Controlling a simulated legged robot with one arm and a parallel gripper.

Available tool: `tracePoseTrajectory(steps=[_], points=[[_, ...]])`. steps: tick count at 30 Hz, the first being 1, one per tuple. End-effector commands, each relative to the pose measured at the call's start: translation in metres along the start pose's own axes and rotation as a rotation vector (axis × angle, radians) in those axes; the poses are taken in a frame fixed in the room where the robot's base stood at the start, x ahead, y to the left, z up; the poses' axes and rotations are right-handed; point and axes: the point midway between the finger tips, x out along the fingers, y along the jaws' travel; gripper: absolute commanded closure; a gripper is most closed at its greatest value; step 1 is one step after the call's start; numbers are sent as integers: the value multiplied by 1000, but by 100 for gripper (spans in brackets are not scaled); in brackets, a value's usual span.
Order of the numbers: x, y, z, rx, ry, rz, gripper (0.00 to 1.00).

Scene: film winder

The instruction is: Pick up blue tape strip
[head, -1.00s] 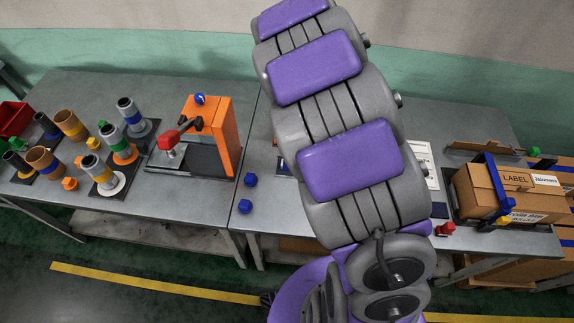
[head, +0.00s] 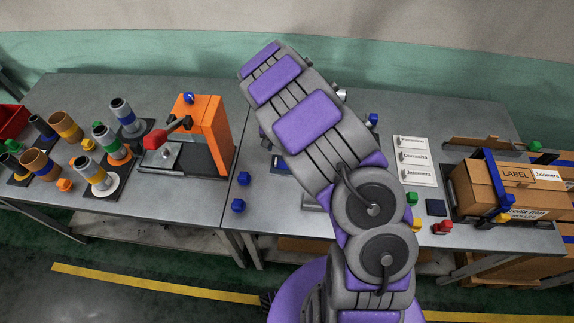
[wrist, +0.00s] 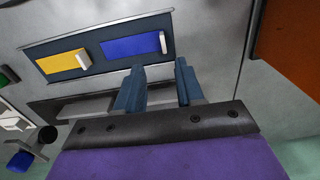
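The blue tape strip (wrist: 130,47) lies on a dark blue tray (wrist: 100,41) in the wrist view, with a small white piece at its right end. A yellow tape strip (wrist: 62,63) lies to its left on the same tray. My gripper (wrist: 160,68) is open and empty. Its two blue fingers point toward the tray edge by the blue strip's right end, and show apart from the strip in the picture; the height gap cannot be told. In the head view my arm hides the gripper and most of the tray area.
An orange press with a red handle (head: 205,135) stands left of my arm. Blue knobs (head: 240,190) lie near the table's front edge. A label sheet (head: 414,160) and a cardboard box (head: 510,190) are to the right. Several spools (head: 90,175) stand at far left.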

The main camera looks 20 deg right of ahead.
Motion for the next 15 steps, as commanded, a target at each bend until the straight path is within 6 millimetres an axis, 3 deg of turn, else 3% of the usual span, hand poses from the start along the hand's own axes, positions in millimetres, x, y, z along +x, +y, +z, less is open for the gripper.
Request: tracePoseTrajectory(steps=[3,11,15], points=[[17,-4,2,-2,4,7,63],[29,-8,3,-1,7,10,63],[46,-2,2,-1,2,7,63]])
